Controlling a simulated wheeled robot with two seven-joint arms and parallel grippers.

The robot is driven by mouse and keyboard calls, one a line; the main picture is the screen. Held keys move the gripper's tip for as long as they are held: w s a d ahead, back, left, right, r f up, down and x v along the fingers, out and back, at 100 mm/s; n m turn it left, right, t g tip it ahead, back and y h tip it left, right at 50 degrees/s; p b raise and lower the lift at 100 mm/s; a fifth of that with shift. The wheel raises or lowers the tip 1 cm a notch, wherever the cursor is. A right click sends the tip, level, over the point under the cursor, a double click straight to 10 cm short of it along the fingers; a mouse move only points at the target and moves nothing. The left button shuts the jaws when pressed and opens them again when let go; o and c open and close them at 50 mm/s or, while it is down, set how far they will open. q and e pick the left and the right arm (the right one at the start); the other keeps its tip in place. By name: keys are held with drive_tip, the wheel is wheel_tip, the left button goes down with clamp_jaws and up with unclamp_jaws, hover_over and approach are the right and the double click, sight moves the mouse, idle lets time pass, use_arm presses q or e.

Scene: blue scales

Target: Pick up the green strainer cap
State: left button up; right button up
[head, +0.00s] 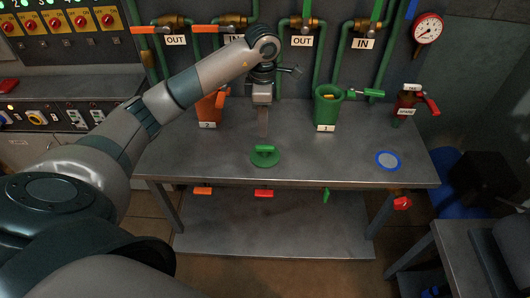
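The green strainer cap (259,159), a round disc with a raised bar handle, lies flat on the middle of the metal table. My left gripper (263,136) points down just behind and above the cap's handle. It looks apart from the cap, though the exact gap is hard to judge. Its fingers line up in this view, so I cannot see whether they are open or shut. A green strainer body (327,107), labelled 1, stands open at the top behind and right of the cap. My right gripper does not show.
The metal table (340,165) has a blue-rimmed mesh disc (388,161) at right. An orange strainer body (207,110), partly behind my arm, and a red one (405,105) stand at the back. Coloured valve handles hang at the front edge. Pipes line the wall.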

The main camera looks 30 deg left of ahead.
sight(265, 146)
use_arm(q)
drive_tip(key=shift+f, duration=0.65)
wheel_tip(265, 146, down, 4)
drive_tip(key=shift+r+p, duration=0.1)
drive_tip(key=shift+p, duration=0.7)
drive_tip(key=shift+f, duration=0.7)
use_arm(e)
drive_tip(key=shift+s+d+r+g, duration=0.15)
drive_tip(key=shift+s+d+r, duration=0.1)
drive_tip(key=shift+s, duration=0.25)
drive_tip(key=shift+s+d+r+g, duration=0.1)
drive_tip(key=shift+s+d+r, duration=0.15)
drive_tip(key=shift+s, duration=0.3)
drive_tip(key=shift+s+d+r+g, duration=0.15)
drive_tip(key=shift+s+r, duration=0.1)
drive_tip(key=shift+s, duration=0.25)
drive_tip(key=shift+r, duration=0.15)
use_arm(q)
drive_tip(key=shift+w+d+f+p, duration=0.1)
drive_tip(key=shift+f+p, duration=0.55)
drive_tip(key=shift+p, duration=0.15)
wheel_tip(265, 146, down, 3)
drive_tip(key=shift+w+f+p, duration=0.1)
drive_tip(key=shift+p, duration=0.6)
drive_tip(key=shift+f, duration=0.35)
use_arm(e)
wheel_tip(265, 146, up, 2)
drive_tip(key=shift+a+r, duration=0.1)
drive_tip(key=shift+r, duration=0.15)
